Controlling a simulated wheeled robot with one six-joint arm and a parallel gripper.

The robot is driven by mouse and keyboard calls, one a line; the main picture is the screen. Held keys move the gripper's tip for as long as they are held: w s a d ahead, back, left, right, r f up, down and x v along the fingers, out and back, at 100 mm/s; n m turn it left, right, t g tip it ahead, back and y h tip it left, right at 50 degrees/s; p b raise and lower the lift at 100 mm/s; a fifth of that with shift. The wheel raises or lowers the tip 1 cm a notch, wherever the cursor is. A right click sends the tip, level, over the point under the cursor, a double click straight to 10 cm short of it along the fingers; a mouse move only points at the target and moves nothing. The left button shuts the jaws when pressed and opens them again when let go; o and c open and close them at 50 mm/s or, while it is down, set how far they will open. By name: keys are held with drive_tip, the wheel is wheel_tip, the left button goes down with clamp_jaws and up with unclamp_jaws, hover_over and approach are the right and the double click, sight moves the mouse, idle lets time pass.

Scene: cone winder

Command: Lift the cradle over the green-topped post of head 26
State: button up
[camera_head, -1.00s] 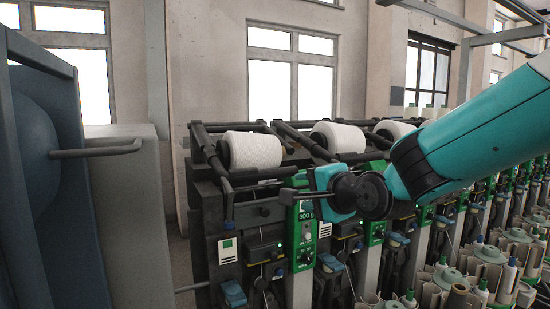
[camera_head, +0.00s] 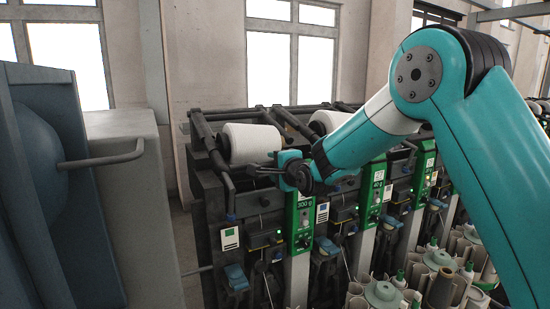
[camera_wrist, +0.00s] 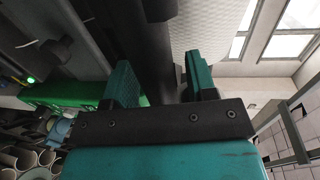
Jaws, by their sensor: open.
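The near winding head has a pale post with a green top (camera_head: 304,212) marked 300 g; no head number is legible. Above and left of it, a dark cradle (camera_head: 218,160) holds a white cone (camera_head: 252,144). My gripper (camera_head: 262,171) is in front of the cone, close to the cradle's front end. In the wrist view my open gripper (camera_wrist: 163,82) has its two teal fingers apart, with a dark bar (camera_wrist: 150,45) of the cradle running between them. The pale cone surface (camera_wrist: 205,25) is just beyond. Whether the fingers touch the bar cannot be told.
More heads with green-topped posts (camera_head: 376,185) and another cone (camera_head: 329,121) run off to the right, partly behind my arm. A grey cabinet with a bar handle (camera_head: 100,158) stands at the left. Bobbins and tubes (camera_head: 383,294) stand at lower right.

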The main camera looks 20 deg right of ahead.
drive_tip(key=shift+w+a+f, duration=0.1)
drive_tip(key=shift+w+a, duration=0.05)
drive_tip(key=shift+w, duration=0.45)
clamp_jaws()
drive_tip(key=r, duration=0.3)
drive_tip(key=s+r+p, duration=0.1)
drive_tip(key=r, duration=0.5)
drive_tip(key=shift+s+d+r+p, duration=0.2)
drive_tip(key=shift+s+r+p, duration=0.15)
drive_tip(key=shift+r+p, duration=0.05)
drive_tip(key=shift+f, duration=0.1)
unclamp_jaws()
drive_tip(key=shift+s, duration=0.1)
